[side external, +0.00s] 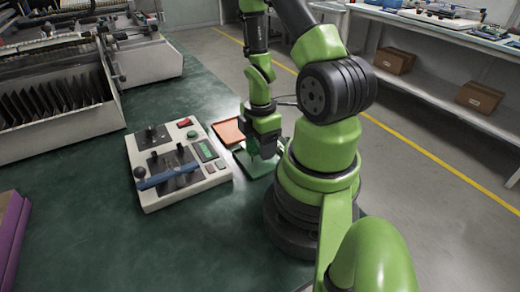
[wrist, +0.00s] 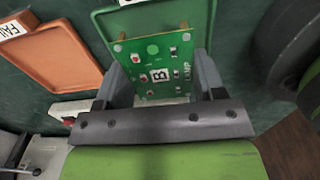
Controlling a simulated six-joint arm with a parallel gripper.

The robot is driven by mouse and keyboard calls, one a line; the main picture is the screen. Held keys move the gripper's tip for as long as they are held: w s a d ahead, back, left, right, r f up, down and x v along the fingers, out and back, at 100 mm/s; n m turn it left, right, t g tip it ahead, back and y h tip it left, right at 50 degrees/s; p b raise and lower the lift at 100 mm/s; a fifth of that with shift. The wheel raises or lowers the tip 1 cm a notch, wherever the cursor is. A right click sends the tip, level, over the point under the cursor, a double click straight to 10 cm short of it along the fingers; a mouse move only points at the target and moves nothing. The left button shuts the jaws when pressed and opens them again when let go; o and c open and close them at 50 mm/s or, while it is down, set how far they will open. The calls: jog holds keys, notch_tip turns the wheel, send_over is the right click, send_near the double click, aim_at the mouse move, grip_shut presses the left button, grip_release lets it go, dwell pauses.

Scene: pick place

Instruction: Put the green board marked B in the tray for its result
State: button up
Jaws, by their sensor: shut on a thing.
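The green board marked B (wrist: 152,58) is between the two fingers of my gripper (wrist: 162,78), which is shut on it. In the wrist view the board overlaps the green tray (wrist: 108,22); whether it touches the tray floor I cannot tell. A white label on that tray is cut off at the top edge. The orange tray marked FAIL (wrist: 50,58) lies to the left and looks empty. In the side view my gripper (side external: 265,152) is low over the green tray (side external: 254,169), with the orange tray (side external: 227,132) just behind. The board is hard to make out there.
A light grey test unit (side external: 180,165) with a red button, a small green display and a blue-handled clamp stands left of the trays. Racks of dark boards (side external: 50,110) stand at the far left.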

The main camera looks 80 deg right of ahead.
jog(key=shift+f, duration=1.2)
jog(key=shift+f, duration=0.1)
jog(key=o, duration=0.5)
jog(key=shift+o, duration=0.2)
notch_tip(320, 180, up, 12)
jog(key=w+a+r+m+t, duration=0.45)
jog(key=a+r+m, duration=0.3)
jog(key=r, duration=0.35)
jog(key=s+a+r+m+t+y, duration=0.2)
jog(key=s+a+r+m, duration=0.1)
jog(key=a+r+m, duration=0.2)
jog(key=a+r, duration=0.2)
jog(key=a, duration=0.2)
jog(key=shift+s+a+r+t, duration=0.2)
jog(key=shift+s+r+t, duration=0.1)
jog(key=shift+r+t, duration=0.05)
